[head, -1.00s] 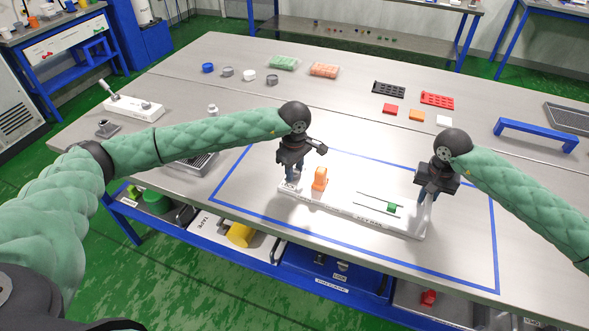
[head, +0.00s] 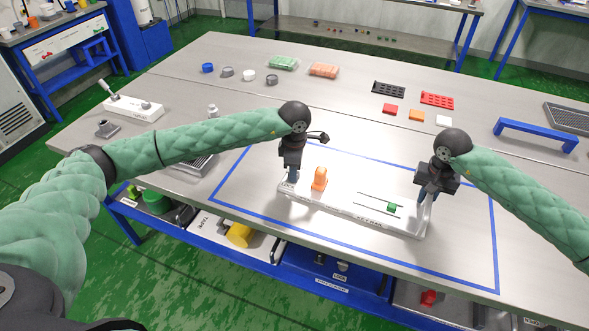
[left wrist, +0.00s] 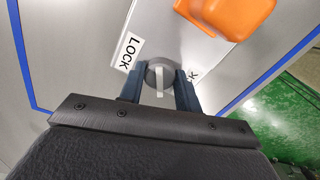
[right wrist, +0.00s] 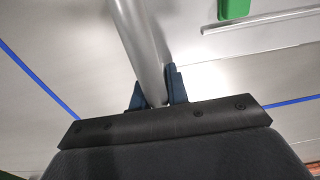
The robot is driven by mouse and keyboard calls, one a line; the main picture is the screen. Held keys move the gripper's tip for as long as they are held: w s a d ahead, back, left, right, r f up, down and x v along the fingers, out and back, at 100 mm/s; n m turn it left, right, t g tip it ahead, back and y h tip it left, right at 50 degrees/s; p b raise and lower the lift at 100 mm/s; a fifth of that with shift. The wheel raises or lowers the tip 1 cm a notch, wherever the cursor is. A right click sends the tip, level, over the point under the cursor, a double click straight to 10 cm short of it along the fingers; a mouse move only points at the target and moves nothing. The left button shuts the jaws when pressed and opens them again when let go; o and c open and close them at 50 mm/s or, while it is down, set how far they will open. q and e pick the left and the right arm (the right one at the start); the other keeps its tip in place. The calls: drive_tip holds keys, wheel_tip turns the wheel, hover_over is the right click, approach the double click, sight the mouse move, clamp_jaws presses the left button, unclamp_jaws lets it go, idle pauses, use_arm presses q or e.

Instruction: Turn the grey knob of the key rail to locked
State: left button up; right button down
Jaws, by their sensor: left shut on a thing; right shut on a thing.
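The key rail (head: 345,211) is a long pale plate inside the blue taped outline. An orange block (head: 319,178) stands near its left end and a green piece (head: 391,208) sits by a thin rod towards the right. My left gripper (left wrist: 160,82) is shut on the grey knob (left wrist: 158,72) at the left end. The knob's white line runs lengthwise between the fingers; a LOCK label (left wrist: 130,50) lies to its upper left, and another label is partly hidden at right. My right gripper (right wrist: 157,92) is shut on a grey round bar (right wrist: 135,35) at the rail's right end.
Blue tape (head: 240,200) frames the rail on the table. Coloured squares and trays (head: 437,99), small rings (head: 249,75) and a blue bridge (head: 537,134) stand farther back. The table between them and the rail is clear.

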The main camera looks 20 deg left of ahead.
use_arm(q)
drive_tip(key=n, duration=0.5)
drive_tip(key=shift+n, duration=0.3)
drive_tip(key=n, duration=0.5)
drive_tip(key=shift+n, duration=0.4)
drive_tip(key=shift+w, duration=0.1)
drive_tip(key=o, duration=1)
wheel_tip(320, 180, up, 12)
drive_tip(key=shift+r, duration=0.1)
use_arm(e)
drive_tip(key=c, duration=1.3)
unclamp_jaws()
